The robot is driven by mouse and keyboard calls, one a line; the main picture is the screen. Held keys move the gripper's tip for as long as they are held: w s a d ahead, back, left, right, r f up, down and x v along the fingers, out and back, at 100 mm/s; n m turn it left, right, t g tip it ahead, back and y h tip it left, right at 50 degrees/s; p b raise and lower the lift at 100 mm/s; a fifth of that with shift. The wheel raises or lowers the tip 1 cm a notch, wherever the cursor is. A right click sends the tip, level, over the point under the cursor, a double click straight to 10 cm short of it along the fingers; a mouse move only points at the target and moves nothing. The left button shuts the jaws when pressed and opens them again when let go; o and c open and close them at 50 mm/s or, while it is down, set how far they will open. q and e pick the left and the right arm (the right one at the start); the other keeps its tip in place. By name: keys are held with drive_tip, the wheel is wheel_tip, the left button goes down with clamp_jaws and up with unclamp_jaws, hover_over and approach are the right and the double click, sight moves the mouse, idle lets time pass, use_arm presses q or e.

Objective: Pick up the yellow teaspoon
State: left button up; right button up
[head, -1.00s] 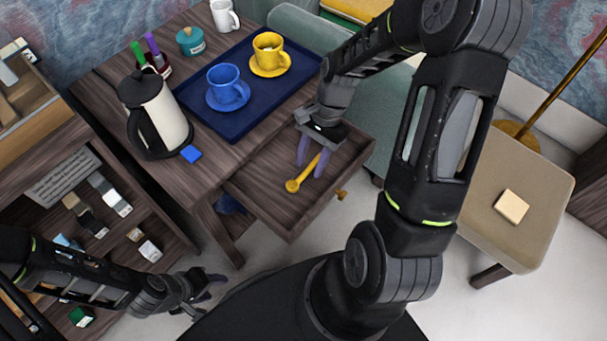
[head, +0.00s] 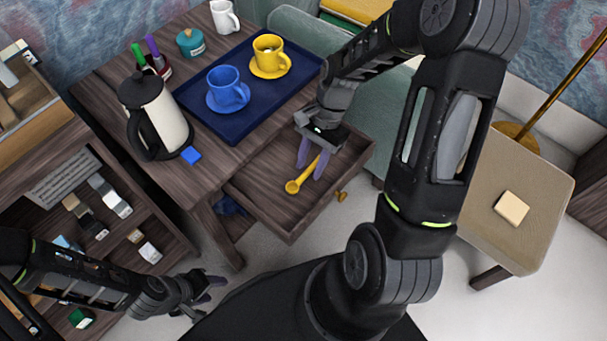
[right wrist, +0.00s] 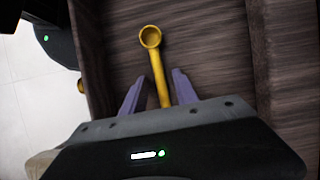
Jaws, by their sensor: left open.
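The yellow teaspoon (head: 294,186) lies in the open wooden drawer (head: 262,190), its bowl toward the drawer's front left. My right gripper (head: 310,170) is down in the drawer with its purple fingers open, one on each side of the spoon's handle. In the right wrist view the spoon (right wrist: 151,45) points away from the gripper (right wrist: 160,90), its handle between the two fingers with gaps on both sides. The handle's end is hidden by the gripper body. My left gripper (head: 212,284) is at the lower left, away from the drawer, open and empty.
On the desk are a blue tray (head: 222,128) with a blue cup (head: 229,88) and a yellow cup (head: 268,54), and a kettle (head: 160,118). Drawer walls surround my right fingers. A stool (head: 530,180) stands at right.

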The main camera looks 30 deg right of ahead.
sight(310, 168)
clamp_jaws()
idle(0.4)
drive_tip(key=shift+r, duration=0.1)
wheel_tip(310, 168, up, 10)
drive_tip(key=p, duration=0.2)
idle(0.4)
idle(0.5)
